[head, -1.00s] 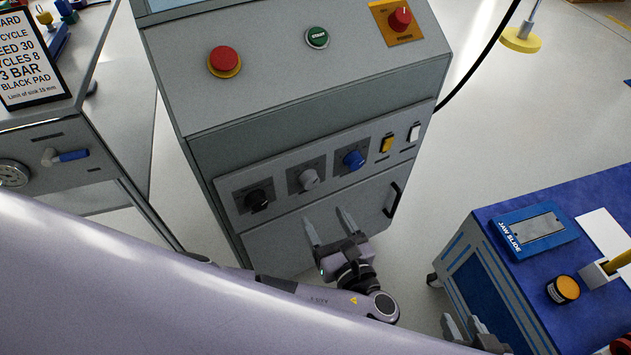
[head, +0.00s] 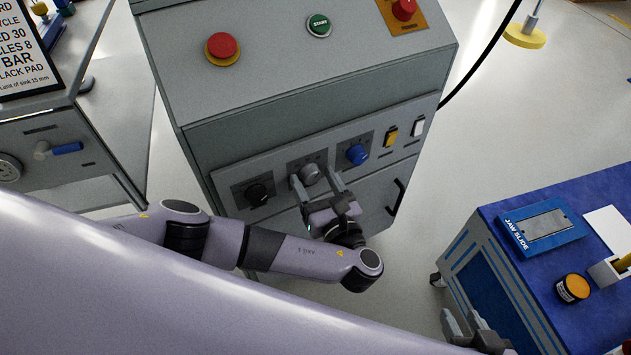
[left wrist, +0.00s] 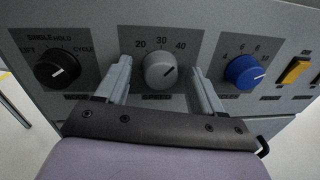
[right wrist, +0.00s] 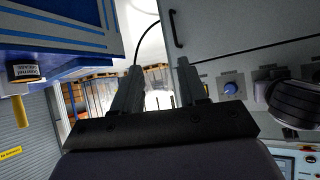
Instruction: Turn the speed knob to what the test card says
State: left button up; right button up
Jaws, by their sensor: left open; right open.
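The grey speed knob (head: 310,174) is the middle one of three on the machine's front panel. My left gripper (head: 315,186) is open, with one finger on each side of this knob and a gap showing at both sides. The test card (head: 24,48) stands at upper left, partly cut off; "ED 30" is readable on it. My right gripper (head: 467,325) is open and empty at the bottom, away from the panel.
A black knob (head: 257,194) and a blue knob (head: 357,154) flank the grey one closely. Yellow (head: 391,136) and white (head: 417,126) switches sit further right. A red button (head: 222,48) and green start button (head: 319,25) are above. A blue-topped cart (head: 490,215) stands at right.

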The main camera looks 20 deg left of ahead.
pick_arm(q)
jog(key=c, duration=1.1)
jog(key=shift+o, duration=0.2)
pick_arm(e)
jog(key=shift+r, duration=0.1)
pick_arm(q)
jog(key=shift+s+n+p, duration=0.1)
jog(key=shift+n+p, duration=0.3)
jog(key=shift+n, duration=0.7)
jog(key=n, duration=0.3)
jog(key=shift+f+y, duration=0.15)
jog(key=shift+y, duration=0.15)
jog(key=shift+n, duration=1.5)
pick_arm(e)
jog(key=shift+d, duration=0.25)
